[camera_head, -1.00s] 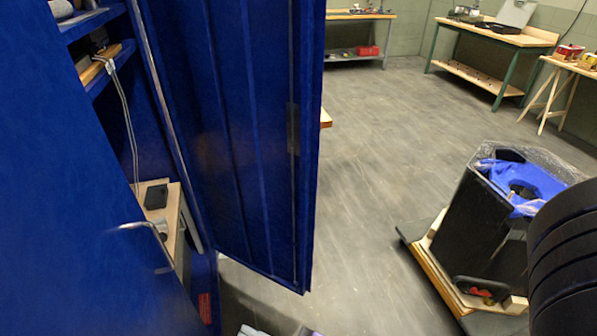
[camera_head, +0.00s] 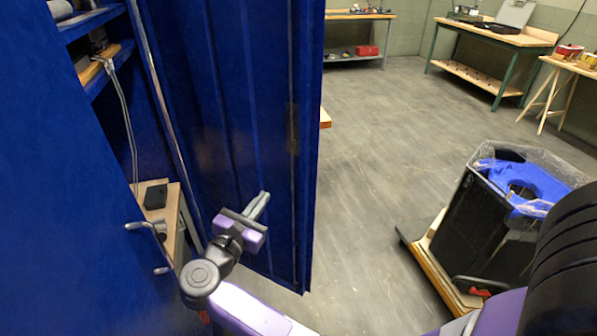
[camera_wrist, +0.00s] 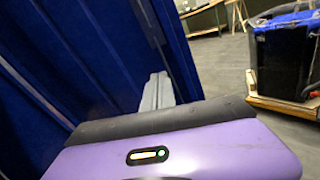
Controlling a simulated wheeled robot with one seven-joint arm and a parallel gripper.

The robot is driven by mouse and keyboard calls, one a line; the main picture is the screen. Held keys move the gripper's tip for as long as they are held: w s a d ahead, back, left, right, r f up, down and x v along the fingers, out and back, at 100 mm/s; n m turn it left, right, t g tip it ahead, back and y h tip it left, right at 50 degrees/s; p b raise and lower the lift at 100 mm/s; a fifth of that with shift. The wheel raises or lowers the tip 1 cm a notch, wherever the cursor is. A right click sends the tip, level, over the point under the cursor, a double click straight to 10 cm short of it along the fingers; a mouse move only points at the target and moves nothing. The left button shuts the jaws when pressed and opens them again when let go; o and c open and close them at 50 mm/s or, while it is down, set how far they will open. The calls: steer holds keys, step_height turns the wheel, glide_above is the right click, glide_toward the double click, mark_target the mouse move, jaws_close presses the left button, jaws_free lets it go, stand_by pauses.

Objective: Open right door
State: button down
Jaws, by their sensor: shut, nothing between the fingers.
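The right door (camera_head: 222,120) of the blue cabinet stands swung well open, its ribbed inner face showing in the head view. It also fills the left of the wrist view (camera_wrist: 90,60). My gripper (camera_head: 262,198) is shut and empty, in front of the lower part of this door's inner face. In the wrist view my gripper's fingers (camera_wrist: 157,90) point towards the door near its edge. I cannot tell whether they touch it. The left door (camera_head: 70,190), with a metal handle (camera_head: 140,226), stands at the left and hides part of the cabinet.
Cabinet shelves (camera_head: 95,20) hold a wooden block and cables. A black box sits on a wooden ledge (camera_head: 172,215). A wheeled platform (camera_head: 428,262) with a black bin (camera_head: 470,230) stands at the right. Workbenches line the back. The floor (camera_head: 375,170) between is clear.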

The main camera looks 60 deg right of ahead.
steer(key=s+g, duration=0.2)
steer(key=s, duration=0.1)
steer(key=p, duration=0.2)
glide_toward(304, 165)
steer(key=shift+n, duration=0.4)
steer(key=d, duration=0.7)
steer(key=shift+s+f, duration=0.15)
